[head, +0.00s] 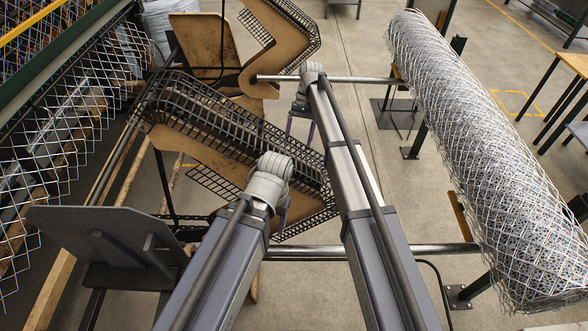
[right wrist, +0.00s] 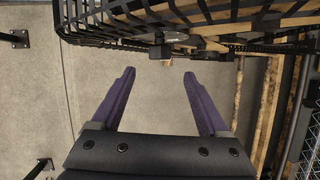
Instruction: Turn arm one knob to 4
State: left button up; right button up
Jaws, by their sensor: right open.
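I cannot make out a knob or its setting for certain in either view. In the right wrist view a small dark block (right wrist: 160,51) sits under the mesh guard, just beyond the fingertips; it is too small to identify. My right gripper (right wrist: 159,76) is open and empty, with its two purple fingers apart below the guard. In the head view my right gripper (head: 300,130) is at the far end of the right arm, beside the black mesh guard (head: 240,125). My left gripper (head: 282,216) is mostly hidden by its own wrist, near the guard's lower end.
Tan angled machine arms (head: 190,158) lie behind the guards. A large roll of chain-link mesh (head: 470,150) rests at the right, with steel bars crossing toward it. Woven mesh (head: 60,150) hangs at the left. A grey panel (head: 95,235) stands at lower left. Concrete floor shows between.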

jog(key=shift+s+f, duration=0.1)
jog(key=shift+f, duration=0.3)
jog(key=b+x, duration=0.7)
jog(key=shift+f, duration=0.25)
jog(key=shift+s, duration=0.1)
jog(key=shift+c, duration=0.3)
grip_shut()
jog(key=shift+a, duration=0.15)
